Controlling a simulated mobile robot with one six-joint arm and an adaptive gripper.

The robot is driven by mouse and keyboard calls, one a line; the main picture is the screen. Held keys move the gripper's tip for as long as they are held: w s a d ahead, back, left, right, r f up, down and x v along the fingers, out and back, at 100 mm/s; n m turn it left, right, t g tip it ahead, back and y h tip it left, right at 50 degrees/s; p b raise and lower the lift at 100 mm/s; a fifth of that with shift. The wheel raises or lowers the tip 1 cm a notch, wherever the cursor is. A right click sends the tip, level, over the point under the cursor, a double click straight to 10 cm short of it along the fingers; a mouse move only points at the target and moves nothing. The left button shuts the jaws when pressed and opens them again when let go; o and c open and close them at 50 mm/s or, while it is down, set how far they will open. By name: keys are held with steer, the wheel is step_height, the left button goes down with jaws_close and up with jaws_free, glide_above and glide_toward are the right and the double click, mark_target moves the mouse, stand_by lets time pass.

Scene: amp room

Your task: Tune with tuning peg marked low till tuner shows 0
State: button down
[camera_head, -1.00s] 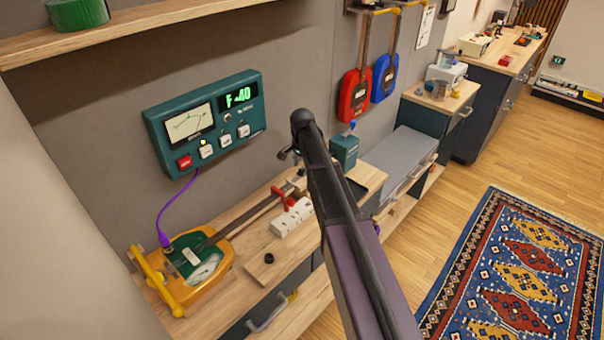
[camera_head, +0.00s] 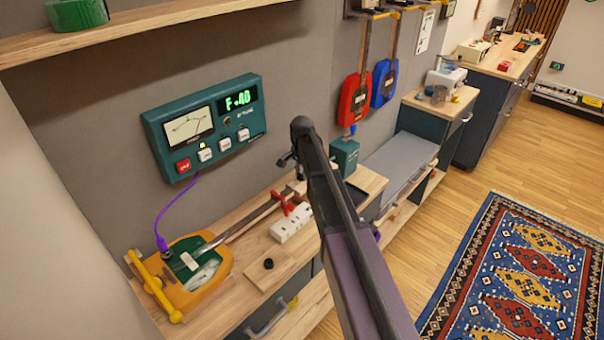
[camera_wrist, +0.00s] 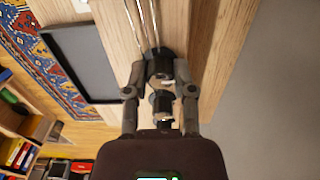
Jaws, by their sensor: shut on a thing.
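The green tuner (camera_head: 205,125) hangs on the wall in the head view. Its display (camera_head: 238,100) appears to read F +40, and a purple cable runs down to the instrument. The orange and green stringed instrument (camera_head: 185,275) lies on the bench, its neck pointing up and right. In the wrist view my gripper (camera_wrist: 160,92) has its fingers on either side of the dark tuning pegs (camera_wrist: 161,74) at the strings' end. It is shut on a peg; its marking cannot be read. In the head view my arm hides most of the gripper and headstock.
A teal box (camera_head: 344,156) and a dark tray (camera_wrist: 82,62) are near the gripper.

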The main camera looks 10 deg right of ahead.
steer(key=shift+n, duration=0.4)
steer(key=n, duration=0.6)
steer(key=shift+n, duration=0.4)
steer(key=n, duration=0.4)
steer(key=shift+n, duration=2.1)
steer(key=shift+c, duration=2.2)
jaws_free()
